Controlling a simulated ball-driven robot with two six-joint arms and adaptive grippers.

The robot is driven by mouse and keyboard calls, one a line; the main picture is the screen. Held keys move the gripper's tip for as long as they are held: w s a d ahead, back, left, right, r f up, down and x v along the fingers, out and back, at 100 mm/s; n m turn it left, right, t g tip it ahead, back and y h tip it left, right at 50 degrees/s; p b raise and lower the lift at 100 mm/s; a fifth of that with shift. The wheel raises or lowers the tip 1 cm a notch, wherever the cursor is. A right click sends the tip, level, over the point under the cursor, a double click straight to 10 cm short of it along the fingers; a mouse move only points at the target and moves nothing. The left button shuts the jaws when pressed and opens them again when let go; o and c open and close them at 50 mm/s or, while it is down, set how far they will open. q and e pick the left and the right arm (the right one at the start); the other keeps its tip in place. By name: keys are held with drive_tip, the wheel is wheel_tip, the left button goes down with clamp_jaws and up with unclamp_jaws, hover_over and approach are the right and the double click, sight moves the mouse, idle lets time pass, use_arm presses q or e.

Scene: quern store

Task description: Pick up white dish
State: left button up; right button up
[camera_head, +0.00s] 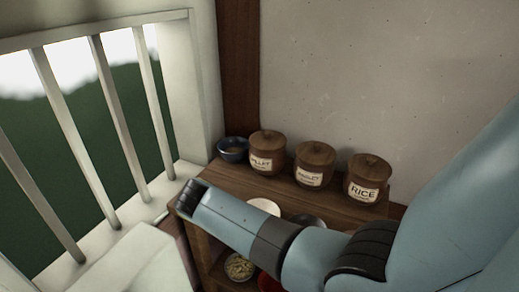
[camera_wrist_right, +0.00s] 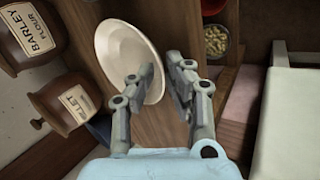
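The white dish (camera_wrist_right: 118,45) is a shallow round dish on the brown wooden top (camera_wrist_right: 160,115) in the right wrist view. In the head view only a pale part of the dish (camera_head: 264,205) shows behind my right forearm. My right gripper (camera_wrist_right: 161,67) is open at the dish's edge. One finger overlaps the dish in the picture and the other is beyond its rim; I cannot tell whether either touches it. In the head view my right arm hides the fingers. My left gripper is in neither view.
A dark dish (camera_head: 306,221) is partly hidden. A bowl of pale pieces (camera_head: 239,267) sits lower. A white barred railing (camera_head: 105,95) stands left.

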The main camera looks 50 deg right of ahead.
drive_tip(key=shift+r, duration=0.15)
clamp_jaws()
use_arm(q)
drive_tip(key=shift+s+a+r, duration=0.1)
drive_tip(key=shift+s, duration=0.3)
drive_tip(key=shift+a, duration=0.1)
